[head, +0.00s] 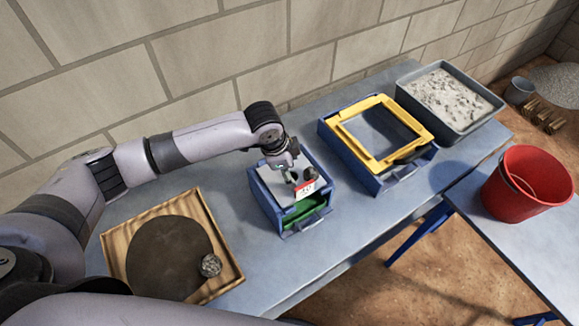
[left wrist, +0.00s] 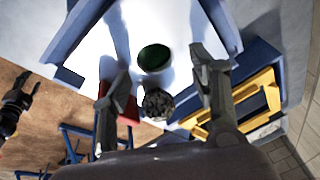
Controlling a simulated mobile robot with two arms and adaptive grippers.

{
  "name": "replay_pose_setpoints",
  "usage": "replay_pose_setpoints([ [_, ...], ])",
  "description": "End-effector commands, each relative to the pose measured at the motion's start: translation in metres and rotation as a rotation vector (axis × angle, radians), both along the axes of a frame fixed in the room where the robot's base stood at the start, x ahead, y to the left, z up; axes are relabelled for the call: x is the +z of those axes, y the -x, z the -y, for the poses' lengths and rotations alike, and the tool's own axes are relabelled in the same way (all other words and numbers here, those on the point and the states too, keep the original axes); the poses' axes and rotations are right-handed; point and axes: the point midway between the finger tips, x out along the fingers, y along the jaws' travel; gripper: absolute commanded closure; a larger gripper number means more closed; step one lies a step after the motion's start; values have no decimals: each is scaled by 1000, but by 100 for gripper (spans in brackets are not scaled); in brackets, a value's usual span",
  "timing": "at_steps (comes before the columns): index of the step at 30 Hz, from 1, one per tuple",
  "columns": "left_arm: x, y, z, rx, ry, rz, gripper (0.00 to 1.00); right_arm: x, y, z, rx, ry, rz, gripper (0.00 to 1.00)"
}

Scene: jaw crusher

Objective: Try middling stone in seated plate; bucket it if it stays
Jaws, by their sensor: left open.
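The blue box (head: 277,208) on the table has a pale grey plate (head: 270,183) on top. In the left wrist view the plate looks nearly white and has a round hole (left wrist: 153,57), dark green inside. A rough grey stone (left wrist: 157,103) shows close to the hole, between my left fingers; whether it rests on the plate is unclear. My left gripper (head: 297,177) is over the plate, open, with gaps on both sides of the stone. Another stone (head: 210,265) lies on a dark round mat (head: 160,255) in a wooden tray (head: 113,247). My right gripper (left wrist: 24,90) shows open at the left wrist view's edge.
A green drawer (head: 310,217) is at the box's front. A yellow frame (head: 362,160) sits on a second blue box, beside a grey bin (head: 475,122) of rubble. A red bucket (head: 515,193) stands on the right-hand table. Clear tabletop lies between tray and box.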

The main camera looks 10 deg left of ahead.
Motion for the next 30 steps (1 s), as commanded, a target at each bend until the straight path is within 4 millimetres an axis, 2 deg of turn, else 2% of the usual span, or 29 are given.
replay_pose_setpoints([
  [10, 0, 0, -1, 0, -1, 0, 40, 0, -2, 3, 2, 3, 2, 54],
  [14, 10, 2, -3, 1, 0, 1, 40, 0, -1, 3, 2, 3, 2, 54],
  [24, 76, 17, -15, -1, 0, 3, 40, 0, -1, 2, 1, 2, 0, 54],
  [30, 105, 24, -21, 0, 0, 1, 40, 0, -1, 2, 1, 2, 0, 54],
])
